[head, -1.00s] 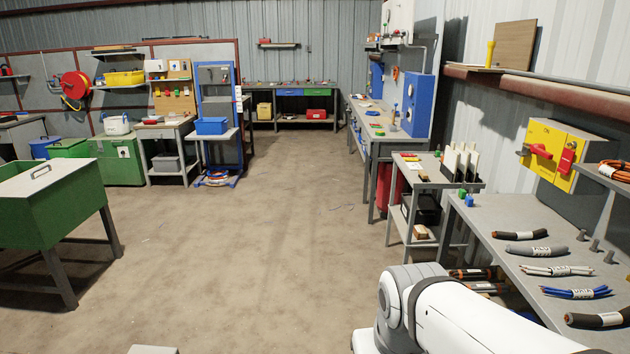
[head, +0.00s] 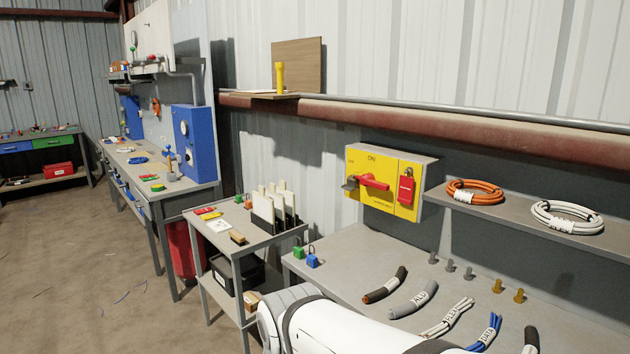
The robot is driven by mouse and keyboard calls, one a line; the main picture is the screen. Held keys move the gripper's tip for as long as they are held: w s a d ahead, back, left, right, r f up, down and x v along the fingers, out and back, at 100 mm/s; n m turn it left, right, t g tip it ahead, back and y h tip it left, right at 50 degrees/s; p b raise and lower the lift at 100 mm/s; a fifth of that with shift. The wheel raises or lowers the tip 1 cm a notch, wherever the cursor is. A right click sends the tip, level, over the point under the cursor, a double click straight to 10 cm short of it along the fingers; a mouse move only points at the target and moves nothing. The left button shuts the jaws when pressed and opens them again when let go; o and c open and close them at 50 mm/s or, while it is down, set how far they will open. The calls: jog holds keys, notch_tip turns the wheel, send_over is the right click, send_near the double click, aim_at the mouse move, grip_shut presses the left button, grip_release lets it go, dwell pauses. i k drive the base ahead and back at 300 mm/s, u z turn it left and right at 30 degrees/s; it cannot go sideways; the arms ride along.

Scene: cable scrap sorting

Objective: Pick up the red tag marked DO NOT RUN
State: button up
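A red tag-like piece (head: 406,191) hangs upright on the right part of the front of a yellow switch box (head: 356,160) on the wall. Its lettering is too small to read, so I cannot tell if it says DO NOT RUN. A red rotary handle (head: 373,181) sits to its left on the same box, under the word ON. A small flat red item (head: 205,211) also lies on the small grey cart (head: 228,228). My gripper is out of view; only part of my white arm shows at the bottom.
The grey bench (head: 345,262) below the box holds labelled cable pieces, metal studs, and a green (head: 298,253) and a blue padlock (head: 313,261). A shelf (head: 507,212) right of the box carries an orange (head: 474,192) and a white coil (head: 566,217). Floor at left is mostly clear.

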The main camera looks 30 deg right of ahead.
aim_at(407, 183)
jog(key=z, duration=0.65)
jog(key=i, duration=1.4)
jog(key=z, duration=0.65)
jog(key=k, duration=0.85)
jog(key=z, duration=0.15)
jog(key=i, duration=0.9)
jog(key=u, duration=0.05)
